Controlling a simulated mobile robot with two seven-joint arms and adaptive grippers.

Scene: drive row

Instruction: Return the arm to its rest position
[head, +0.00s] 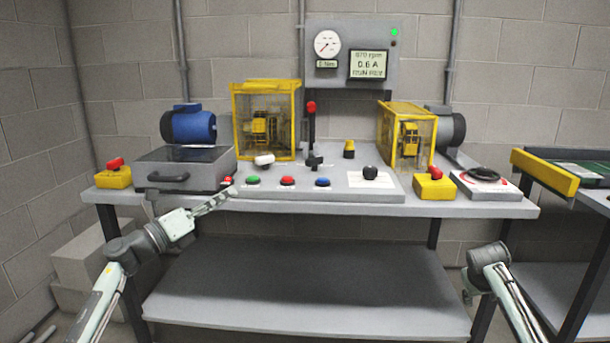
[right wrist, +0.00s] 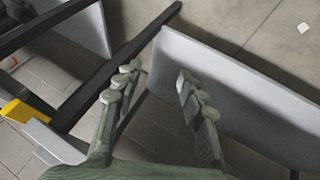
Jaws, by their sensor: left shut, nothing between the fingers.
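My left arm comes in from the left in the head view. Its gripper (head: 228,193) is shut and empty at the front edge of the grey workbench (head: 450,207). Its tip is close to a small red knob (head: 228,181) and left of the green button (head: 253,180); I cannot tell whether it touches anything. My right arm (head: 488,258) is low at the right, in front of the bench, and its fingers are hidden in the head view. In the right wrist view the right gripper (right wrist: 158,88) is open and empty, with grey shelf surfaces beyond its fingers.
The bench holds a grey lidded box (head: 185,168), a blue motor (head: 193,126), yellow guards (head: 267,120) (head: 406,135), a black-knobbed panel and an upright red-topped lever (head: 311,125). A lower shelf (head: 300,290) lies beneath. Another table (head: 575,178) stands at right.

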